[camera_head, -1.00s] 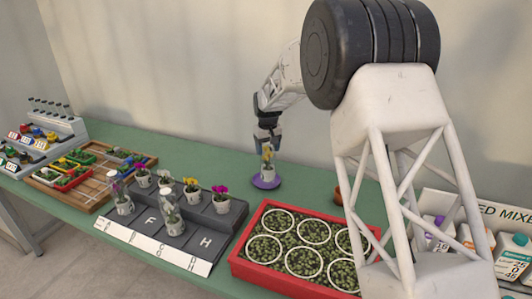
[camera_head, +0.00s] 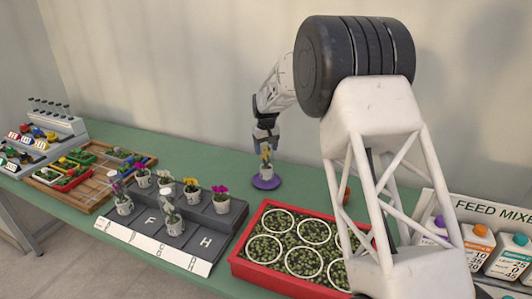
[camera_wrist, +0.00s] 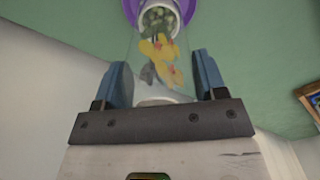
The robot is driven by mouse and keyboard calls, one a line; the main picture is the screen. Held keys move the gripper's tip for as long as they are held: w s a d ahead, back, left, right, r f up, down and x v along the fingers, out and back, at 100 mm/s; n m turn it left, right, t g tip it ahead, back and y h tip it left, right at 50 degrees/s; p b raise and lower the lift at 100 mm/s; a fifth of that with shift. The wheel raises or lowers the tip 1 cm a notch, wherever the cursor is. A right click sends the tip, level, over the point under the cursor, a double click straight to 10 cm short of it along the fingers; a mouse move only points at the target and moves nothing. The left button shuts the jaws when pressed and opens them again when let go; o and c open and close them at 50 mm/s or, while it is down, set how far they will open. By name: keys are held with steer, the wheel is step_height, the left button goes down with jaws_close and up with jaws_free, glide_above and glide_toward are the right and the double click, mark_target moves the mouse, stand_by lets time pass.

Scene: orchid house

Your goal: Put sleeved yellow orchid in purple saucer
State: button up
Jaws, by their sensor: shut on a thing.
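My gripper (camera_head: 265,138) is shut on the sleeved yellow orchid (camera_head: 266,165). The orchid is upright in a white pot with a clear sleeve. The pot is over the purple saucer (camera_head: 266,183) on the green table; I cannot tell whether it touches the saucer. In the wrist view, the yellow flowers (camera_wrist: 158,55) show through the clear sleeve between the blue fingers of my gripper (camera_wrist: 160,75). Beyond them the pot's green top lies within the purple saucer's rim (camera_wrist: 182,18).
A grey lettered rack (camera_head: 205,225) holds several potted orchids, some sleeved. A red tray (camera_head: 248,268) of plants with white rings stands in front right. A wooden tray (camera_head: 85,202) lies at the left. Feed bottles (camera_head: 478,238) stand at the right. The table behind the rack is clear.

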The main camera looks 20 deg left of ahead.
steer(key=shift+f, duration=1.2)
steer(key=o, duration=1.3)
steer(key=shift+c, duration=0.2)
steer(key=shift+r, duration=6.15)
